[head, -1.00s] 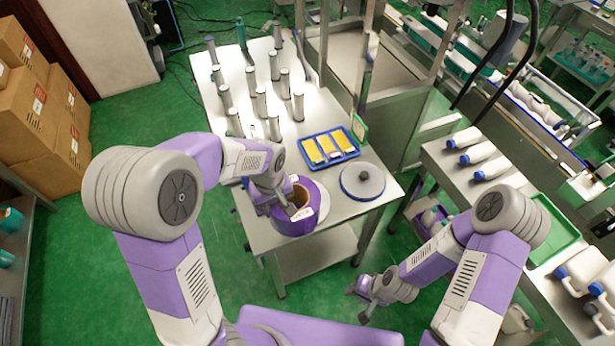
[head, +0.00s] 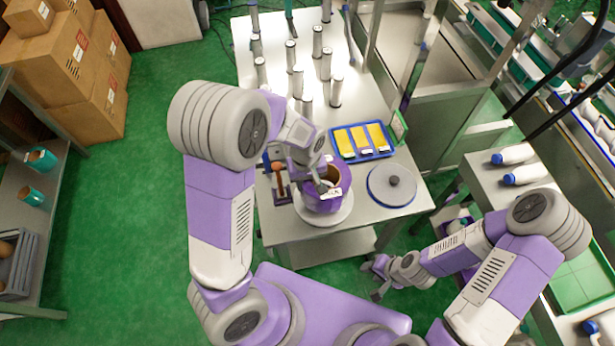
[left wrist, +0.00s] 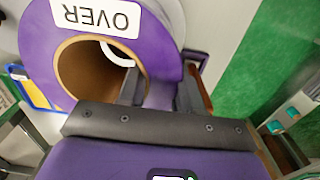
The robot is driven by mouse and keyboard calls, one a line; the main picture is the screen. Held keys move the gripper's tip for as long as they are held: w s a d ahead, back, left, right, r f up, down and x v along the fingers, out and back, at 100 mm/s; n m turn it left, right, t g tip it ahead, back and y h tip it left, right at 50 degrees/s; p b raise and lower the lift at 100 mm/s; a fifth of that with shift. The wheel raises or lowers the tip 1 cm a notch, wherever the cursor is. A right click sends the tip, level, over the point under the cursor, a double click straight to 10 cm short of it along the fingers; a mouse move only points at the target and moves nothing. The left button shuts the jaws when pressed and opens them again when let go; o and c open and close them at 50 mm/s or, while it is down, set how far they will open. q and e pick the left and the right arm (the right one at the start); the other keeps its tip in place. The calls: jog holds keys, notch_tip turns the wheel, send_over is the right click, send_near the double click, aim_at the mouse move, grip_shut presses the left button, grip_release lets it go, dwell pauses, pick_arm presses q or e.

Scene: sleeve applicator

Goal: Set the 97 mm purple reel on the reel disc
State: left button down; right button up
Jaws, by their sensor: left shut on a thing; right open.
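The purple reel (head: 338,179) has a brown hollow core and a white label, which reads OVER in the left wrist view (left wrist: 170,35). My left gripper (head: 325,183) is shut on the reel's wall, one finger in the core and one outside, as the left wrist view (left wrist: 160,92) shows. The reel is over a pale round disc (head: 326,218) at the table's front edge; the disc's rim shows at the front and right. I cannot tell whether reel and disc touch. My right gripper (head: 377,279) is open and empty, low in front of the table.
A grey disc with a knob (head: 408,192) lies to the right on the table (head: 300,237). A blue tray (head: 389,152) with yellow pieces stands behind. Several upright grey cylinders (head: 337,91) fill the back left.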

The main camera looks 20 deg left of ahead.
pick_arm(q)
jog(key=shift+w+f+b, duration=0.1)
jog(key=shift+f+b, duration=0.25)
jog(key=shift+f, duration=1.4)
jog(key=c, duration=0.8)
grip_release()
jog(key=shift+f, duration=0.15)
jog(key=shift+o, duration=0.2)
notch_tip(320, 180, up, 12)
jog(key=shift+r+p, duration=0.1)
jog(key=shift+p, duration=1.05)
